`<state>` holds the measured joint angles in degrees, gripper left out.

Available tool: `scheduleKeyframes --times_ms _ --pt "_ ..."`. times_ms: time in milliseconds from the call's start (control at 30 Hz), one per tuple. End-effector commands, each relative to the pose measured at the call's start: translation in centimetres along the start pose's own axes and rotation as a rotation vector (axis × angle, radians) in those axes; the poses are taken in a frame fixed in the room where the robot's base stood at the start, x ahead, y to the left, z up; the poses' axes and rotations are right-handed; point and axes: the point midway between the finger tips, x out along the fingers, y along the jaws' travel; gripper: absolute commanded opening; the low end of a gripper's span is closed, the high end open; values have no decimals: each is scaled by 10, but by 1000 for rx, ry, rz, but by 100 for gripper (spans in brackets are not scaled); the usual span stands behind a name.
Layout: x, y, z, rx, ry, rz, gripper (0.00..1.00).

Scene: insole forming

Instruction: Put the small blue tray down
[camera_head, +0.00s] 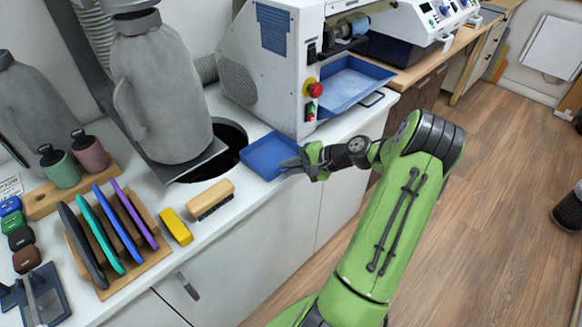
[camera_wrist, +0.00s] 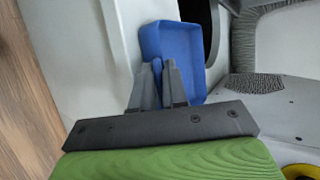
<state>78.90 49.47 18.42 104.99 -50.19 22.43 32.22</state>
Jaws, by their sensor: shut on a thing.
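The small blue tray (camera_head: 268,155) is at the front part of the white counter, between the round dark opening and the white machine. It also shows in the wrist view (camera_wrist: 176,42), just beyond the fingers. My gripper (camera_head: 299,163) reaches in from the right and is shut on the tray's near wall; in the wrist view its two dark fingers (camera_wrist: 161,78) close together on that wall. The tray looks empty and about level. I cannot tell whether its underside touches the counter.
The white machine (camera_head: 268,60) with a red button stands behind the tray, with a larger blue tray (camera_head: 350,84) at its right. A round dark opening (camera_head: 232,137) and a grey canister (camera_head: 160,85) are left. A wooden brush (camera_head: 210,199) and yellow block (camera_head: 176,227) lie nearer.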

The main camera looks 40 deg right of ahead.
Motion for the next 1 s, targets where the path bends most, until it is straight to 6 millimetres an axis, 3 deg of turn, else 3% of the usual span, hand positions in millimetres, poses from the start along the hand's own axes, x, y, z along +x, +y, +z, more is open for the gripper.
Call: scheduleKeyframes --times_ms 167,200,333,667,767,1000 --pt "2 2 -1 -1 0 -1 0" --pt "1 2 -1 0 0 0 19" --pt "1 2 -1 0 0 0 39" --pt "-4 -2 0 1 2 0 39" --pt "-22 -2 -1 2 5 0 39" --pt "-88 -4 0 2 6 -1 39"
